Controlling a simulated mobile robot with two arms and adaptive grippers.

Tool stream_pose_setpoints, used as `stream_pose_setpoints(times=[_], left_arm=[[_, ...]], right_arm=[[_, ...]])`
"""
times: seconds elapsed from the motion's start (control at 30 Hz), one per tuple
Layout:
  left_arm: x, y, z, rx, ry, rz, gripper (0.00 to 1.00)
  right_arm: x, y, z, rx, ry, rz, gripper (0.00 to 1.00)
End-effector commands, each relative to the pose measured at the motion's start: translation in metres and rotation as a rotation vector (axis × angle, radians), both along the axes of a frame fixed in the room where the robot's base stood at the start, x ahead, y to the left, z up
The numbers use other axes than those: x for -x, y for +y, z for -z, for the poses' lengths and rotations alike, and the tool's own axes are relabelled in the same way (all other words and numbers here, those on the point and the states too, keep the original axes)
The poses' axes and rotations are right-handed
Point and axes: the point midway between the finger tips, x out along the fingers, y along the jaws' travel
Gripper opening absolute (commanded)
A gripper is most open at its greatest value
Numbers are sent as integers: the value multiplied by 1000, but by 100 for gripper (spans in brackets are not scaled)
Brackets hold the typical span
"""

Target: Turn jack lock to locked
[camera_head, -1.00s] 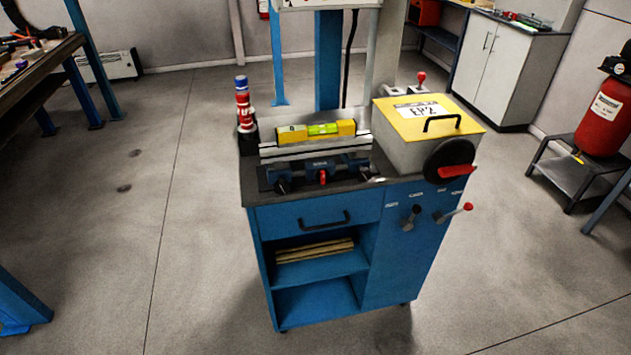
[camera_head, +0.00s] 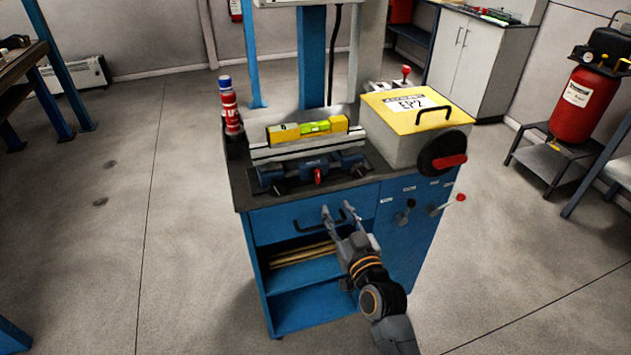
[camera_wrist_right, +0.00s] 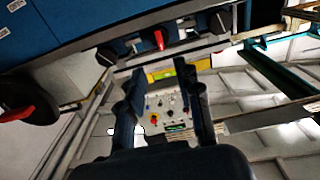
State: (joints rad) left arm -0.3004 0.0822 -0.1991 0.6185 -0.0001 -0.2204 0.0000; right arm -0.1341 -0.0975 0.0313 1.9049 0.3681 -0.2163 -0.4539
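My right gripper (camera_head: 337,209) is open and empty in front of the blue cabinet's drawer handle (camera_head: 322,222). In the right wrist view its two fingers (camera_wrist_right: 160,82) are spread apart. A dark blue clamp-like unit (camera_head: 290,176) with a small red lever (camera_head: 318,175) lies on the cabinet top, above and behind the fingertips. The red lever also shows in the wrist view (camera_wrist_right: 159,40), pointing at the gap between the fingers. A black-knobbed lever (camera_head: 404,211) and a red-knobbed lever (camera_head: 447,205) sit on the cabinet front. Their labels are too small to read, so I cannot tell which is the jack lock.
A grey box with a yellow lid (camera_head: 392,108) stands right on the cabinet (camera_head: 275,225), with a black wheel (camera_head: 430,152) and its red handle on the side. Floor is clear left.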

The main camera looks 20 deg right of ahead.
Motion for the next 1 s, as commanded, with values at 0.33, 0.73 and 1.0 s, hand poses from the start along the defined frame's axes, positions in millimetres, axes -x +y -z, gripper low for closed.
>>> stream_pose_setpoints(times=[0.33, 0.73, 1.0], left_arm=[[-1, -4, -7, 5, -2, 0, 60], [-1, -4, -9, 5, -3, 0, 60], [-2, -4, -9, 5, -3, 0, 60]], right_arm=[[-75, 3, -1, -1, 0, -1, 34], [-118, 4, 0, -1, 1, 0, 34], [-118, 4, 0, -1, 1, -1, 34]])
